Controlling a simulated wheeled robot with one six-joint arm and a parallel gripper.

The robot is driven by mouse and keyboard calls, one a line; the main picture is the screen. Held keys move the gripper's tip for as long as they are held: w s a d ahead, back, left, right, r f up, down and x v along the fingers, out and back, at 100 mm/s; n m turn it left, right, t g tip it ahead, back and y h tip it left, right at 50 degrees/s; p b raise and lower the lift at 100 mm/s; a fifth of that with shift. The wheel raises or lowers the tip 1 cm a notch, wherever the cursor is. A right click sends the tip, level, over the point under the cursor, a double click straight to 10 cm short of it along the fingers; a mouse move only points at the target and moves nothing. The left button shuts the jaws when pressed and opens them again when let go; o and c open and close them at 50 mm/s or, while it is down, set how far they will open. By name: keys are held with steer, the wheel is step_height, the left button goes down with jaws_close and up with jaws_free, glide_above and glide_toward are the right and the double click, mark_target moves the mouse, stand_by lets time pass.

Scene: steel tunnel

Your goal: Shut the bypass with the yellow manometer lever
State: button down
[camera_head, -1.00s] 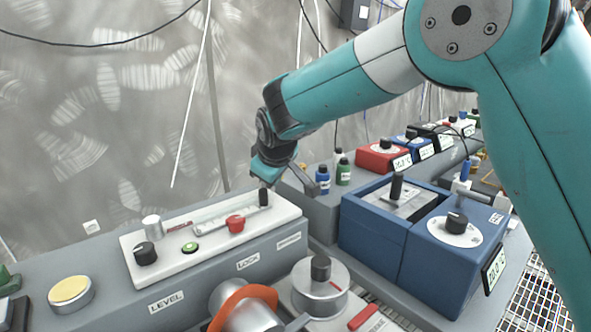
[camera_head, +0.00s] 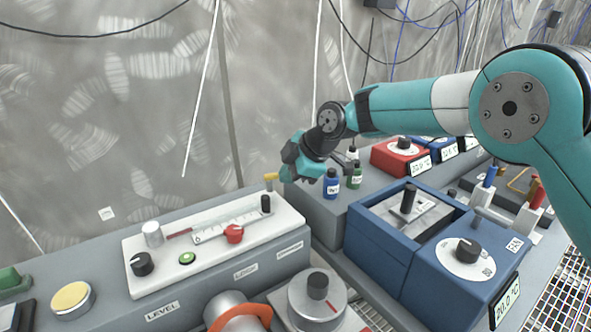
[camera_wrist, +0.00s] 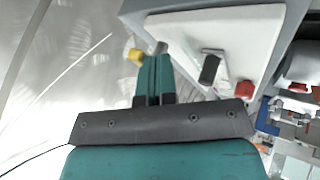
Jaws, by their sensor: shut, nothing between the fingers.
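The yellow lever (camera_head: 270,178) stands behind the back right corner of the white panel, against the grey wall side. In the wrist view its yellow end (camera_wrist: 136,57) shows just left of the fingertips, beside a small grey cylindrical part. My gripper (camera_head: 287,173) is shut and empty, close to the right of the lever in the head view. Its two teal fingers lie together in the wrist view (camera_wrist: 154,62). I cannot tell whether they touch the lever. The lever's base is hidden behind the panel.
The white panel (camera_head: 140,272) carries a black slider knob (camera_head: 266,204), a red knob (camera_head: 234,234) and a green button. Blue (camera_head: 331,184) and green (camera_head: 355,176) bottles stand right of the gripper. A blue bath unit (camera_head: 375,245) sits nearer right.

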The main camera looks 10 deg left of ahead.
steer(key=shift+w+n+g, duration=0.45)
steer(key=shift+n+g, duration=0.05)
steer(key=shift+n, duration=0.2)
steer(key=shift+w, duration=0.15)
steer(key=w+p+v, duration=0.1)
steer(key=p+v, duration=0.1)
steer(key=v, duration=0.8)
steer(key=shift+s+p, duration=0.3)
steer(key=shift+p, duration=0.05)
steer(key=shift+d, duration=0.15)
